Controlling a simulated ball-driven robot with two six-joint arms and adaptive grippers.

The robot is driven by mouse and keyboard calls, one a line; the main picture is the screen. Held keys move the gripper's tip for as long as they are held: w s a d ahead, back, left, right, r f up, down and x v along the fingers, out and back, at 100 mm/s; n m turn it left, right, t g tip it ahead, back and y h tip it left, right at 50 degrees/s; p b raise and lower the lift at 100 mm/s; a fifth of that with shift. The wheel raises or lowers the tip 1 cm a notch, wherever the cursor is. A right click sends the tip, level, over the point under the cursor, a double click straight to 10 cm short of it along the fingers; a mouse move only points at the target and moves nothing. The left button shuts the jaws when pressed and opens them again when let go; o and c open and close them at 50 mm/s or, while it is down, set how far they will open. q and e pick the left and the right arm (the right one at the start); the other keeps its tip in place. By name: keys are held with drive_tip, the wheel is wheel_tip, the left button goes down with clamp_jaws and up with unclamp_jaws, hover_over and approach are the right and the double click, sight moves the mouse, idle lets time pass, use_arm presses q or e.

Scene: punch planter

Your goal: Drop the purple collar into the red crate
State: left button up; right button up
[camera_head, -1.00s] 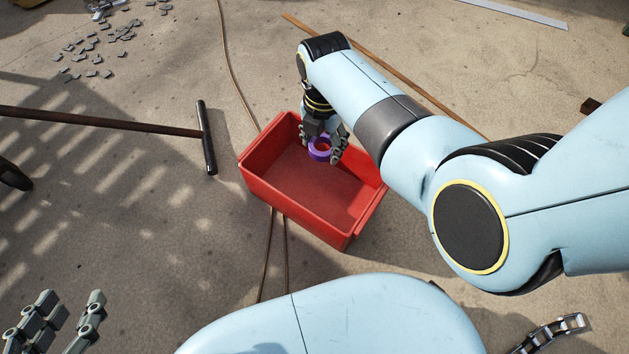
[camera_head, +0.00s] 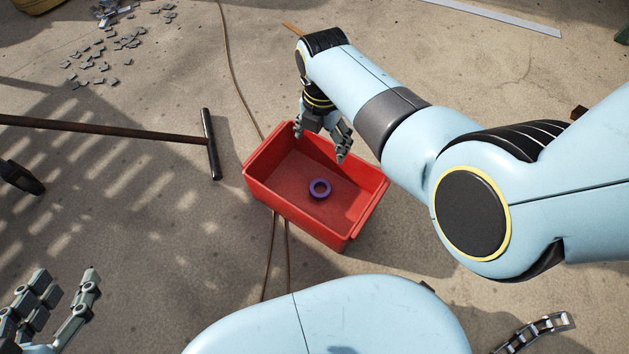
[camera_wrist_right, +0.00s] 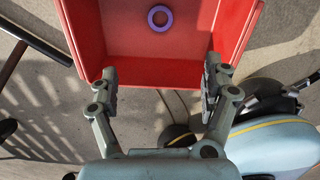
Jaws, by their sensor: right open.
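The purple collar (camera_head: 320,189) is a small ring lying inside the red crate (camera_head: 290,213), on its floor near the middle. In the right wrist view the collar (camera_wrist_right: 160,18) shows beyond my fingers, inside the crate (camera_wrist_right: 160,72). My right gripper (camera_head: 320,145) is open and empty above the crate's far side, apart from the collar. Its two fingers (camera_wrist_right: 160,90) stand wide apart in the wrist view. My left gripper (camera_head: 55,300) is at the lower left corner, its fingers spread with nothing between them, far from the crate.
A tool with a long brown handle and dark head (camera_head: 211,145) lies left of the crate. A thin brown cable (camera_head: 233,80) runs behind the crate. Several small grey pieces (camera_head: 110,42) lie scattered at upper left. A light strip (camera_head: 490,16) lies at upper right.

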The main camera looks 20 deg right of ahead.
use_arm(q)
drive_tip(key=w+r+t+p, duration=0.1)
drive_tip(key=w+r+p, duration=0.1)
drive_tip(key=r+p, duration=0.6)
drive_tip(key=w+r+t+p, duration=0.1)
drive_tip(key=w+r+p, duration=0.1)
drive_tip(key=r+p, duration=0.7)
wheel_tip(320, 180, up, 6)
drive_tip(key=shift+w+f, duration=0.1)
drive_tip(key=shift+w, duration=0.05)
use_arm(e)
drive_tip(key=w+d+r+m, duration=0.1)
drive_tip(key=d+r, duration=0.7)
drive_tip(key=r, duration=0.6)
drive_tip(key=w+d+r+m, duration=0.1)
drive_tip(key=w+d+r, duration=0.1)
drive_tip(key=d+r, duration=0.6)
wheel_tip(320, 180, up, 6)
drive_tip(key=shift+f+m, duration=0.15)
drive_tip(key=shift+m, duration=0.15)
